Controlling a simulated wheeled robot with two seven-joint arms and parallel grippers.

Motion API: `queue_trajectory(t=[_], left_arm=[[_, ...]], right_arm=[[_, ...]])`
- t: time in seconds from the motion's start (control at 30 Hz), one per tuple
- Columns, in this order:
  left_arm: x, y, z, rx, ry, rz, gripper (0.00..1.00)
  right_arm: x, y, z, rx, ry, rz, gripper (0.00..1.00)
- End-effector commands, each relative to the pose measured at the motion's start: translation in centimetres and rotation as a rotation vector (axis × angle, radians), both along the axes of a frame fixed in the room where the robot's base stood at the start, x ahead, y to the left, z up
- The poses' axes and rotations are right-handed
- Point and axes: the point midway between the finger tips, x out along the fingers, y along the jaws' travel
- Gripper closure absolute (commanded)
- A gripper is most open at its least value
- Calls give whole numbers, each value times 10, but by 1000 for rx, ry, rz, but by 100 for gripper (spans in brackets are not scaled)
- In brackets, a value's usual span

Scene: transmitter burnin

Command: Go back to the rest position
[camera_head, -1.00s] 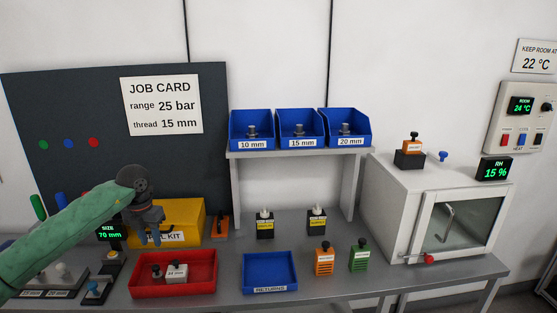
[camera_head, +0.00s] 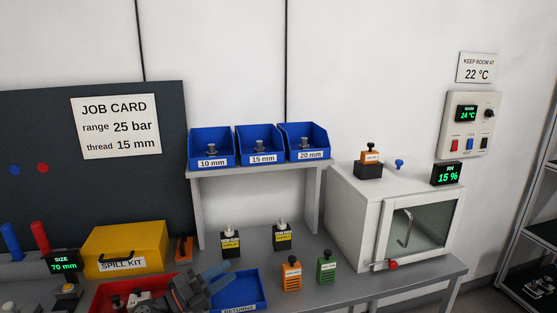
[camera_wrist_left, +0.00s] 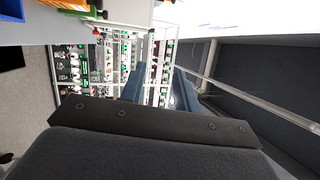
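My left gripper (camera_head: 218,279) is low in the head view, above the front of the bench, between the red tray (camera_head: 112,299) and the blue returns tray (camera_head: 238,292). It hides part of both trays. In the left wrist view its two blue fingers (camera_wrist_left: 160,88) stand apart with nothing between them. My right gripper is in neither view.
A white oven (camera_head: 345,213) stands at the bench's right end. Blue bins (camera_head: 259,145) sit on a raised shelf. A yellow spill kit (camera_head: 124,248) and several transmitters, such as the orange one (camera_head: 291,277), stand on the bench. A rack (camera_head: 535,230) is at far right.

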Motion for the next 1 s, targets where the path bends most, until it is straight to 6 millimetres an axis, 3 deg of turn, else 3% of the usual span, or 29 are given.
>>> queue_trajectory(t=[0.13,0.27,0.37,0.53,0.73,0.9,1.0], left_arm=[[-4,14,1,-241,110,179,68],[-8,37,-13,-419,239,351,68],[-14,56,-33,-536,357,488,68],[-37,86,-83,-690,599,721,68],[-91,106,-157,-793,940,980,68],[-157,107,-216,-811,1258,1165,68],[-191,104,-238,-797,1407,1236,68]], right_arm=[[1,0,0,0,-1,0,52],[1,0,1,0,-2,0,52],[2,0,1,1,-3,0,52],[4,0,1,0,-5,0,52],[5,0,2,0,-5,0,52],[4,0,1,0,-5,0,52],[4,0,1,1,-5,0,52]])
